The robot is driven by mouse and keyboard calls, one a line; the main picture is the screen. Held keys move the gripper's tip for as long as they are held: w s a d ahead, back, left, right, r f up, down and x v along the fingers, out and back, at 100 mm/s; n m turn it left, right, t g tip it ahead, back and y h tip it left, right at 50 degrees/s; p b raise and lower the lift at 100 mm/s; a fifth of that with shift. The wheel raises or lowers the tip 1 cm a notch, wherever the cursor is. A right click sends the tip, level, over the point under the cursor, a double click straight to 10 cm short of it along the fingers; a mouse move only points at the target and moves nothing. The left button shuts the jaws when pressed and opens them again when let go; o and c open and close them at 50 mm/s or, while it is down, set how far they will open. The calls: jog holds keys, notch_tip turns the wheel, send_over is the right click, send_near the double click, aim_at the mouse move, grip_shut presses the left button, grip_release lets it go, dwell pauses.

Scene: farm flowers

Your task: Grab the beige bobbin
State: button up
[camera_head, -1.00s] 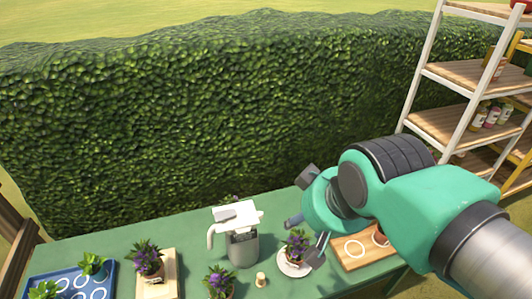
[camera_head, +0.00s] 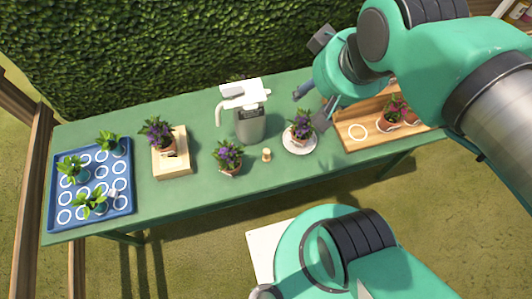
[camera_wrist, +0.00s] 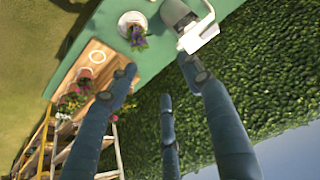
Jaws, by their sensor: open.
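The beige bobbin (camera_head: 266,155) is a small pale spool standing upright on the green table (camera_head: 205,190). It stands between a potted purple flower on its left and the white saucer on its right. The wrist view does not show it clearly. My gripper (camera_head: 313,106) is open and empty, above the back of the table, to the right of the bobbin and higher. In the wrist view its dark blue fingers (camera_wrist: 155,85) are spread apart, with the hedge and table behind them.
A grey and white pitcher (camera_head: 250,122) stands behind the bobbin. A potted flower (camera_head: 228,158) is close on its left. A potted flower on a saucer (camera_head: 299,145) is on its right. A wooden tray (camera_head: 345,133) is at right, a blue tray (camera_head: 62,222) at left. The table front is clear.

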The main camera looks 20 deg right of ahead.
jog(key=shift+c, duration=0.6)
jog(key=shift+w, duration=0.1)
jog(key=n+g+p, duration=0.2)
jog(key=n+g, duration=0.1)
jog(key=g, duration=0.3)
send_over(267, 152)
notch_tip(267, 152, down, 38)
jog(key=shift+w+d+f, duration=0.1)
jog(key=shift+d+f, duration=0.1)
jog(key=shift+a+f+b, duration=0.1)
jog(key=shift+f+b, duration=0.85)
jog(key=shift+f, duration=3.35)
